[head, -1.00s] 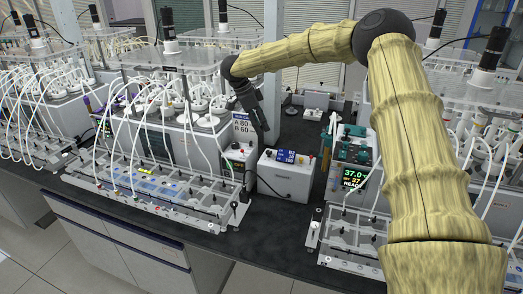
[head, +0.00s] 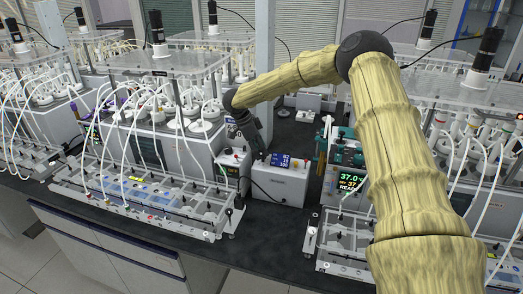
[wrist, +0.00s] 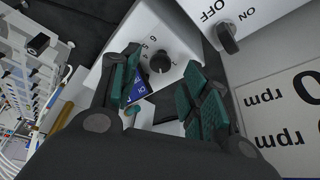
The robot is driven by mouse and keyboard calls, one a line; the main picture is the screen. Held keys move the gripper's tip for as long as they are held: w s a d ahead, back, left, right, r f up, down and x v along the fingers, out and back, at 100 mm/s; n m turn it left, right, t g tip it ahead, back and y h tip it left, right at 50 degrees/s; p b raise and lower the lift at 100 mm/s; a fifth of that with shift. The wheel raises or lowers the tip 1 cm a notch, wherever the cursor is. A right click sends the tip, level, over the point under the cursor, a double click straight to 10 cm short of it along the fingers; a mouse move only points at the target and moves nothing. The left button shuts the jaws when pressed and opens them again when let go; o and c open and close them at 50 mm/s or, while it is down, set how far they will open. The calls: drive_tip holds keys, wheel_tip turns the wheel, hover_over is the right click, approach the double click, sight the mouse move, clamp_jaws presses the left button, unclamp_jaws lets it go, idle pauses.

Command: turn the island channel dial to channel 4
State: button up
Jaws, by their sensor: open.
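A white box (head: 280,184) with a blue display stands on the dark bench in the head view. In the wrist view, a white panel (wrist: 178,25) carries a black round dial (wrist: 160,62) with small numbers around it; 5 and 6 show at its upper left. Which number the dial points to is too small to tell. My gripper (wrist: 164,66) is open, with its green-padded fingers on either side of the dial in the picture. I cannot tell whether they touch it. In the head view, my gripper (head: 257,150) is at the box's top left.
An ON/OFF switch knob (wrist: 228,38) sits on a neighbouring white unit close to my right finger. A small white unit (head: 232,165) stands left of the box. Reactor racks with tubes (head: 150,195) fill the left, and a unit reading 37.0 (head: 349,180) stands right.

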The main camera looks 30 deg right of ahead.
sight(263, 158)
drive_tip(key=shift+p+x, duration=0.3)
drive_tip(key=shift+x, duration=0.95)
drive_tip(key=shift+a, duration=0.1)
clamp_jaws()
drive_tip(key=shift+m, duration=0.4)
drive_tip(key=shift+w+r+m+g+b, duration=0.1)
drive_tip(key=shift+m+g+b, duration=0.4)
drive_tip(key=shift+m, duration=0.5)
unclamp_jaws()
